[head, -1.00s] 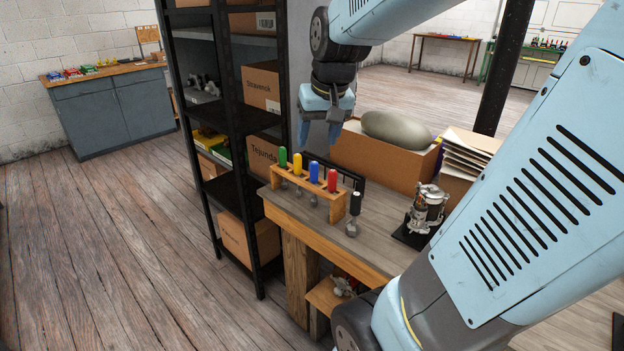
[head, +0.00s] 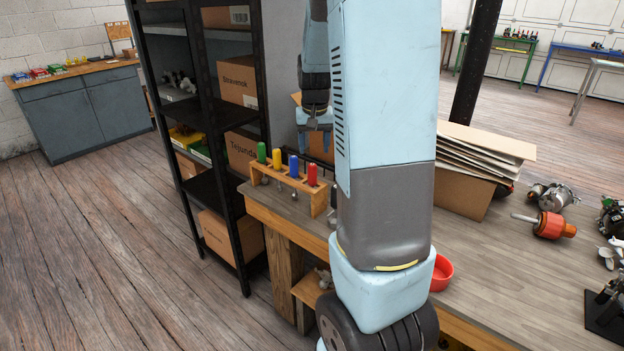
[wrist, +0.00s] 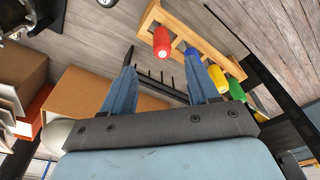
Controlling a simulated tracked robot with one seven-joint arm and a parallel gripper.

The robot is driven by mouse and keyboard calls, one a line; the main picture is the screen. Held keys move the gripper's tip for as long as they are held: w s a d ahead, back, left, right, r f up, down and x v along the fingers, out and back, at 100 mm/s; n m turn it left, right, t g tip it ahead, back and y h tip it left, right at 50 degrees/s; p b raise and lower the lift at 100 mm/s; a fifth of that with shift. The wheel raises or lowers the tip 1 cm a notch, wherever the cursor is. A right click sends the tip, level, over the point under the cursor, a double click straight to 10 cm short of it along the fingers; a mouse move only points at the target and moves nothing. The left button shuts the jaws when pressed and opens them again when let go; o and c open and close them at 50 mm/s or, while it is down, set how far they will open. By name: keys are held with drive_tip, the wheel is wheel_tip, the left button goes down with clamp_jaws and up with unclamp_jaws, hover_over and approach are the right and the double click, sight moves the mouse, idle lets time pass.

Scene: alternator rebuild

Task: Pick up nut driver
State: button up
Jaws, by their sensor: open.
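The wooden rack (head: 318,199) on the workbench holds nut drivers with coloured handles, upright in a row: green (head: 262,152), yellow (head: 277,158), blue (head: 293,166) and red (head: 312,174). The wrist view shows the red handle (wrist: 161,42) nearest, with the blue, yellow (wrist: 236,90) and green handles beside it. My gripper (head: 315,133) is open and empty, pointing down above and behind the rack. In the wrist view my gripper (wrist: 160,62) has its right finger overlapping the blue handle, which is partly hidden. I cannot tell whether they touch.
A black shelf unit (head: 238,180) with cardboard boxes stands left of the bench. My arm hides the bench middle. A red bowl (head: 442,272), stacked cardboard (head: 485,148) and an orange-red rotor (head: 550,225) lie to the right.

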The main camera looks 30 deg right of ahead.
sight(312, 174)
drive_tip(key=f, duration=0.3)
drive_tip(key=w+f, duration=0.1)
drive_tip(key=f, duration=0.7)
drive_tip(key=shift+w+d+f, duration=0.15)
drive_tip(key=shift+w+d, duration=0.05)
drive_tip(key=shift+w, duration=0.15)
clamp_jaws()
